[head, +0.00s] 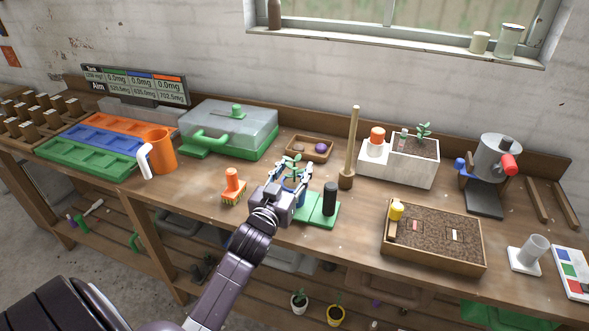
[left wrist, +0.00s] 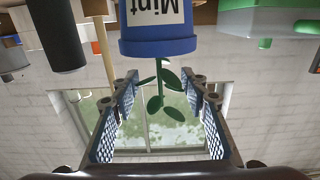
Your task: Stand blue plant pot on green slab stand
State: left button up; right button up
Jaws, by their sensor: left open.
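The blue plant pot (left wrist: 157,46) shows upside down at the top of the left wrist view, with a white "Mint" label and a leafy green stem. In the head view its leaves (head: 293,163) rise past my left gripper (head: 291,176), which hides most of the pot. The gripper is open; in the left wrist view its blue-padded fingers (left wrist: 160,88) are spread on both sides of the stem, apart from the pot. The green slab stand (head: 323,213) lies on the bench just right of the gripper. I cannot tell whether the pot rests on it.
A black cylinder (head: 330,199) stands upright at the slab. An orange-topped brush (head: 232,184) is to the left, a wooden dibber (head: 351,150) behind right. A soil tray (head: 474,266), white planter (head: 400,172) and clear-lidded green box (head: 232,130) surround the area.

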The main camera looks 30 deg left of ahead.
pick_arm(q)
jog(key=shift+r, duration=0.1)
jog(key=shift+s, duration=0.15)
jog(key=b+v, duration=0.2)
jog(key=v, duration=0.9)
jog(key=shift+s+d, duration=0.2)
jog(key=shift+s, duration=0.15)
